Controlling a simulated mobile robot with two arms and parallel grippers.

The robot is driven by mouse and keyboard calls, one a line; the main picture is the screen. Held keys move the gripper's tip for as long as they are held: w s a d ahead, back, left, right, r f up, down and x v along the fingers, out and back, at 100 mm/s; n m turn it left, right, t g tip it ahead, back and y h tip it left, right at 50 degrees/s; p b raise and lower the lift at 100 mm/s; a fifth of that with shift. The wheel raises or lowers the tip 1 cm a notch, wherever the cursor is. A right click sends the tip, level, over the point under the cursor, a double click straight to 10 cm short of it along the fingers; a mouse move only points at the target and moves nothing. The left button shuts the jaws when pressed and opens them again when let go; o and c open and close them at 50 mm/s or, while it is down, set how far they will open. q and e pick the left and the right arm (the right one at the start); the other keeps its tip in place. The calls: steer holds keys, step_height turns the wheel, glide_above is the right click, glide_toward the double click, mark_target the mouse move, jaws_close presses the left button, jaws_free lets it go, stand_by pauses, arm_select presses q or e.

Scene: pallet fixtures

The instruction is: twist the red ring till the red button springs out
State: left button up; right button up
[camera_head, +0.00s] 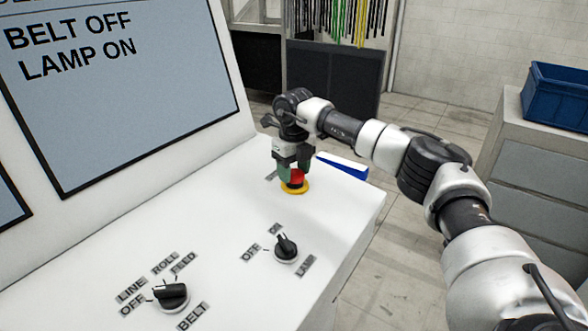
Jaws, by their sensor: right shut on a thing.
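The red button (296,176) stands on a yellow round base (295,187) near the far right part of the white console top. My right gripper (293,174) points down over it, its green-tipped fingers shut on the red button's head. The ring cannot be told apart from the button at this size, and the fingers hide part of it. My left gripper does not show.
A lamp knob (286,247) and a belt selector knob (171,296) stand nearer on the console (225,225). A screen (130,80) reads BELT OFF, LAMP ON. A blue-and-white object (343,167) lies right of the button. A blue crate (556,95) sits on a grey cabinet.

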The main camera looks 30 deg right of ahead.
steer(key=shift+f, duration=0.1)
steer(key=o, duration=0.9)
steer(key=shift+w, duration=0.1)
steer(key=shift+o, duration=0.2)
step_height(320, 180, up, 11)
steer(key=b, duration=0.2)
steer(key=shift+f, duration=0.2)
